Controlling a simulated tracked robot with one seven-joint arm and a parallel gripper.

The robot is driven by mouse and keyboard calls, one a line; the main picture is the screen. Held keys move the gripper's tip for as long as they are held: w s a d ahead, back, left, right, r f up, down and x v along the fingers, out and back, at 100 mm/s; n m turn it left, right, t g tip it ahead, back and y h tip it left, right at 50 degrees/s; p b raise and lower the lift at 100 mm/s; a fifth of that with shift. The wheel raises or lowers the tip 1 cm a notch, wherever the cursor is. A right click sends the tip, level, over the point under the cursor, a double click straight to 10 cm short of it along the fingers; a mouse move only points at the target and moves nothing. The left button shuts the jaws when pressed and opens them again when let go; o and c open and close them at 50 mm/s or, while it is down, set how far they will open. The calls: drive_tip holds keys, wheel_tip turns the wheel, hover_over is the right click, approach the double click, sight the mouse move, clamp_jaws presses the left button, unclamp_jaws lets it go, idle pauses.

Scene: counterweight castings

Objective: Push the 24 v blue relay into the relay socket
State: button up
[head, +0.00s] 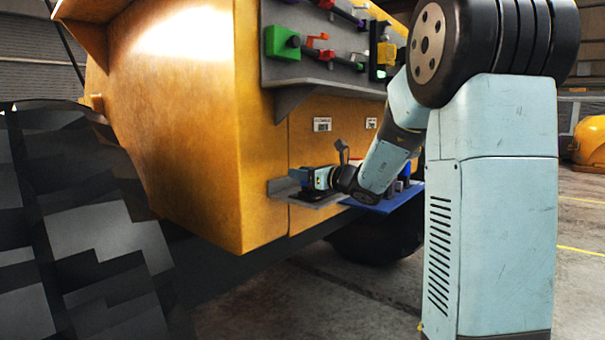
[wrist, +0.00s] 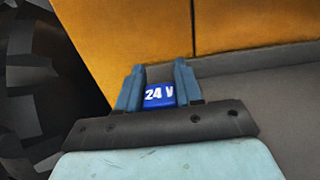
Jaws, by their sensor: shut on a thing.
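The blue relay (wrist: 158,95), marked "24 V" in white, sits between the two fingers of my gripper (wrist: 157,85) in the wrist view. My gripper is shut on it. In the head view my gripper (head: 312,178) is low beside the orange machine, just above a small grey shelf (head: 322,200). The relay cannot be made out there. The relay socket cannot be told apart in either view; the gripper hides what lies below the relay.
A blue tray (head: 408,196) with some items lies right of the grey shelf. Above, a grey panel (head: 305,75) carries coloured parts on the orange machine (head: 190,120). A large black tyre (head: 70,220) stands at the left. Grey floor lies below.

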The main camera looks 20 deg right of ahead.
drive_tip(key=shift+f, duration=0.8)
drive_tip(key=o, duration=1.1)
drive_tip(key=v, duration=1.3)
drive_tip(key=shift+s+d, duration=0.25)
drive_tip(key=shift+s, duration=0.05)
